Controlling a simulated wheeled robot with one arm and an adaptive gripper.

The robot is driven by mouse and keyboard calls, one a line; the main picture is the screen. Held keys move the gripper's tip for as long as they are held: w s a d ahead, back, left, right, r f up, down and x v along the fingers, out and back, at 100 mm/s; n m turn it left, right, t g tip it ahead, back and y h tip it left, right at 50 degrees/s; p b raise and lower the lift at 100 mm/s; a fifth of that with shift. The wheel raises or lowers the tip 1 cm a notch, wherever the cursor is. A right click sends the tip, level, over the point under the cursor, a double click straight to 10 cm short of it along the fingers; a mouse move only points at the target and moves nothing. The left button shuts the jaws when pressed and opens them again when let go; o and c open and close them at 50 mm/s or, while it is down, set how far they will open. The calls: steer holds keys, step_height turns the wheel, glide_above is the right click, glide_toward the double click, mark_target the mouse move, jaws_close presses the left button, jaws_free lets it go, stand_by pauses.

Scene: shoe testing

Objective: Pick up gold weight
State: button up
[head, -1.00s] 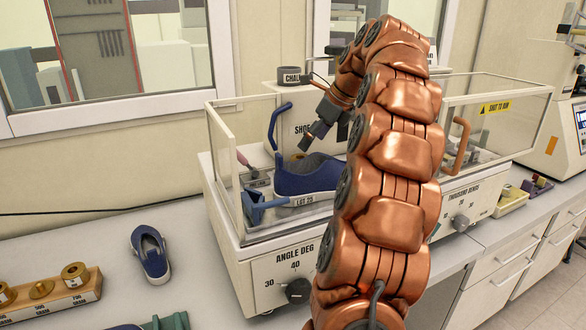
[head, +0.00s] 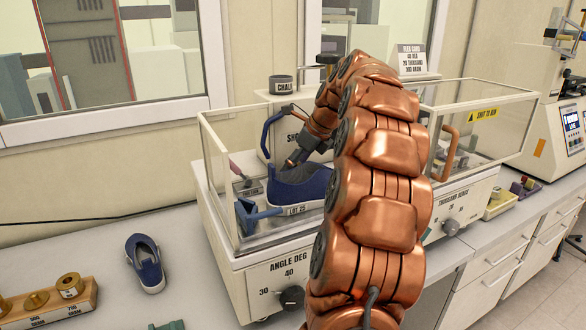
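Gold weights stand in a wooden rack (head: 62,309) at the lower left. One gold weight (head: 70,284) is at its right end and another gold weight (head: 37,299) is beside it; a third is partly visible at the picture's left edge. The gram labels on the rack are hard to read.
The machine's glass walls (head: 222,180) surround the shoe and my gripper. A blue handle (head: 266,135) stands at its left. A loose blue shoe (head: 146,263) lies on the counter between rack and machine. A test card (head: 411,59) stands behind. The counter's left part is mostly clear.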

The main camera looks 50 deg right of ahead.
steer(key=shift+x, duration=0.75)
steer(key=shift+c, duration=0.2)
jaws_close()
